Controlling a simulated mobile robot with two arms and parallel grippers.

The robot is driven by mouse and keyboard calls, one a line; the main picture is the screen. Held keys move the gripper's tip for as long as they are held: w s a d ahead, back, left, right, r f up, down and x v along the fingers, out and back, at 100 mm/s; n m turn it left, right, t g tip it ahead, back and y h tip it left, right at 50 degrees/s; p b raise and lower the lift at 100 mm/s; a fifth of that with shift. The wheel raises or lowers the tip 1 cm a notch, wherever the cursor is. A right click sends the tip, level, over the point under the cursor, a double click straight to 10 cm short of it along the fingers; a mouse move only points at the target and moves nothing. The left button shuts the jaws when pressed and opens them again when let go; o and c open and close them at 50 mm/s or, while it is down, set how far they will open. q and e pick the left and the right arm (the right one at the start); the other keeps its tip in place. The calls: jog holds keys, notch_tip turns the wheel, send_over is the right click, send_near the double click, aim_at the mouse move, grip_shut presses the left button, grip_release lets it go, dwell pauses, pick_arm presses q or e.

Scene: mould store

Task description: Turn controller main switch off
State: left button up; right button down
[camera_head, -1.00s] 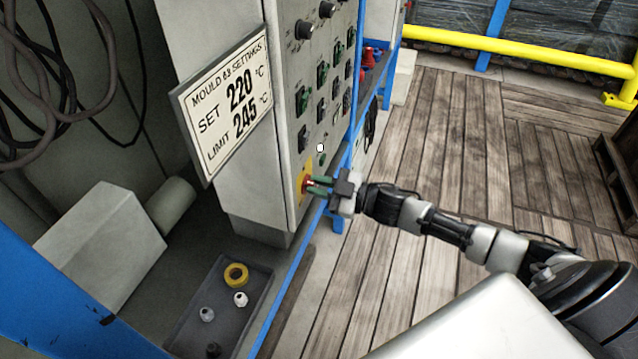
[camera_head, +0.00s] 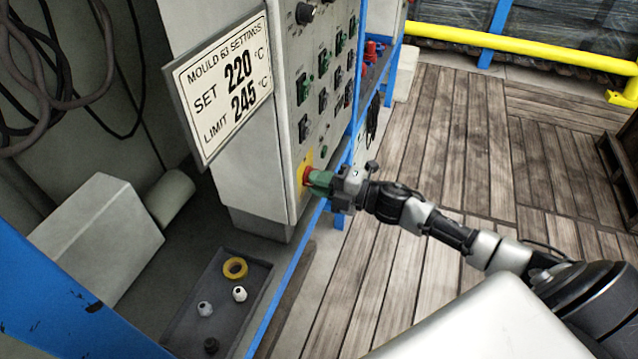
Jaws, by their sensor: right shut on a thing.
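The controller (camera_head: 262,150) is a grey cabinet with a front panel of knobs and switches. Its main switch (camera_head: 306,175) is a red knob on a yellow plate, low on the panel. My right gripper (camera_head: 312,178) reaches in from the right with green fingertips and is shut on the red knob, which the fingers partly cover. The exact angle of the knob cannot be told. My left gripper is not in view.
A settings sign (camera_head: 222,88) reading SET 220, LIMIT 245 hangs on the cabinet's side. A dark tray (camera_head: 262,275) with a yellow ring and small fittings lies below. Blue frame posts (camera_head: 338,190) edge the panel. Wooden floor (camera_head: 440,140) lies open at right.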

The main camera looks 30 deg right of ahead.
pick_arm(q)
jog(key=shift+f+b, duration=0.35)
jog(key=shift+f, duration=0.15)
pick_arm(e)
jog(key=shift+f+n, duration=0.2)
jog(key=shift+n, duration=0.9)
jog(key=shift+s, duration=0.1)
jog(key=c, duration=1.1)
grip_release()
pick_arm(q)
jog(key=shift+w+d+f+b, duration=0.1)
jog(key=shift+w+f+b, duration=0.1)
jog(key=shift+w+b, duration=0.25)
pick_arm(e)
jog(key=v, duration=1)
jog(key=shift+s+d, duration=0.2)
jog(key=shift+s, duration=0.1)
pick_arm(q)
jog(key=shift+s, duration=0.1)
